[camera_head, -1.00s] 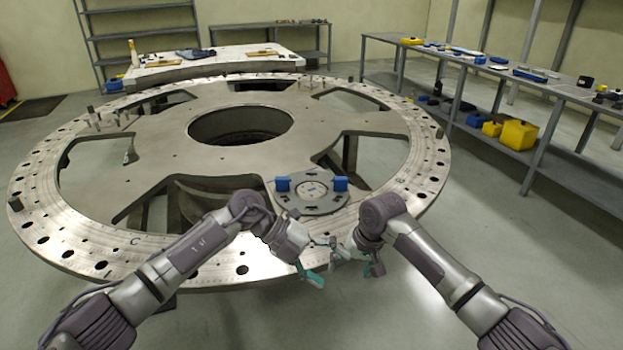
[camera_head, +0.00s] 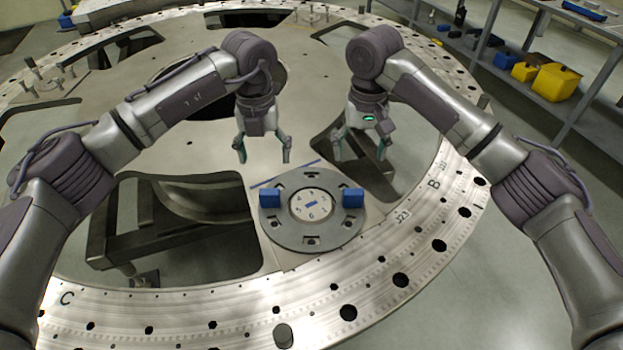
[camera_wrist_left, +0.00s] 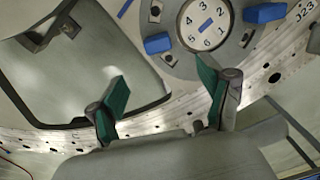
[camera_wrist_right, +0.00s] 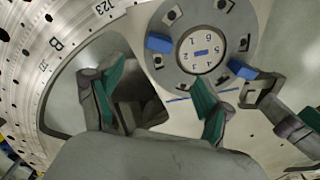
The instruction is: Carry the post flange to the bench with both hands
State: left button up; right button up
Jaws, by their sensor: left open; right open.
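The post flange (camera_head: 290,232) is a grey round plate with a pale numbered disc in its middle. It lies flat on the large turret plate near its front rim. Two blue blocks stand on it, a left one (camera_head: 270,198) and a right one (camera_head: 352,197). The flange also shows in the left wrist view (camera_wrist_left: 182,62) and the right wrist view (camera_wrist_right: 180,78). My left gripper (camera_head: 262,158) is open and empty, above and beyond the flange's left side. My right gripper (camera_head: 361,156) is open and empty, above and beyond its right side. Neither touches the flange.
The turret plate (camera_head: 400,278) has large cut-outs left and right of the flange, and several holes and short pegs along its rim. A shelf bench (camera_head: 590,22) with yellow and blue boxes stands at the right. Another pale table edge (camera_head: 105,12) shows at the far left.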

aim_at(269, 191)
pick_arm(q)
notch_tip(269, 191, down, 14)
jog(key=shift+w+a+r, duration=0.1)
jog(key=shift+r, duration=0.15)
pick_arm(e)
notch_tip(269, 191, down, 14)
jog(key=shift+r, duration=0.25)
pick_arm(q)
grip_shut()
pick_arm(e)
grip_shut()
pick_arm(q)
jog(key=shift+r, duration=0.15)
pick_arm(e)
jog(key=shift+w+r, duration=0.1)
